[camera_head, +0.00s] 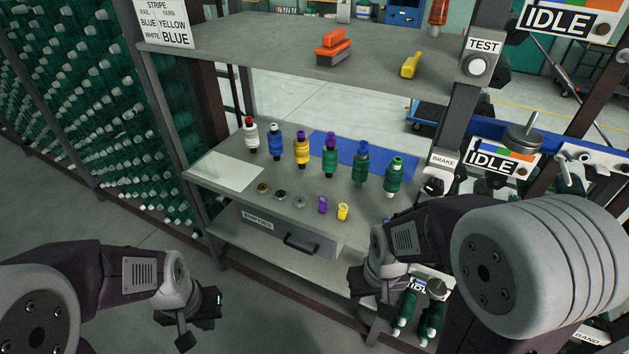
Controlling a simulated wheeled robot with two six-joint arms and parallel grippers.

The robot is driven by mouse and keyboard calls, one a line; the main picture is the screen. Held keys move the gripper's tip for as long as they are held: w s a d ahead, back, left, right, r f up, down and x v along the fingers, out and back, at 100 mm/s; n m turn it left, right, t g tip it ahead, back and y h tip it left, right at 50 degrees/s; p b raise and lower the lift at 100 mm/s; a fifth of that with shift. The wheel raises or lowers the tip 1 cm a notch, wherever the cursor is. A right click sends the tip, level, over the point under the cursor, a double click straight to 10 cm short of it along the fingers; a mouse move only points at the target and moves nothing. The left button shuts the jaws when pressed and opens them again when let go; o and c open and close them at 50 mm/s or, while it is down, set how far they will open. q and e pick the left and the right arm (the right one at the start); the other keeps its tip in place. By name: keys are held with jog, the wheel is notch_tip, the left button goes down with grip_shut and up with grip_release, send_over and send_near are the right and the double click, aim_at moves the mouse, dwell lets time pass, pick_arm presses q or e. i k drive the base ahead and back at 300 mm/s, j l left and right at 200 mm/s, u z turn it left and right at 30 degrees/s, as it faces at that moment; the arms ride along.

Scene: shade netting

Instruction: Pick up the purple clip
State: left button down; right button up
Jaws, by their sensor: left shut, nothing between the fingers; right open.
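The small purple clip (322,205) lies near the front edge of the grey bench shelf (225,192), just left of a yellow clip (343,211). My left gripper (192,338) is shut and empty, low over the floor at the lower left, well away from the shelf. My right gripper (366,326) is open, in front of and below the shelf's front edge, to the right of and lower than the purple clip. Its fingers are partly hidden and small in the view. Neither gripper touches the clip.
Several yarn spools stand behind the clips, including a yellow one (302,150). Small discs (281,195) lie left of the clips. A drawer marked EMPTIES (262,226) sits below. An upper shelf (260,42) overhangs the back. Green spools (405,310) are near my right gripper.

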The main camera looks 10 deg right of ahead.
aim_at(322, 206)
jog(key=i+j+z, duration=0.2)
jog(key=j+z, duration=0.15)
jog(key=i+j+z, duration=0.2)
jog(key=j+z, duration=0.15)
jog(key=i+j+z, duration=0.1)
jog(key=j+z, duration=1)
jog(key=j, duration=0.25)
jog(key=i, duration=0.05)
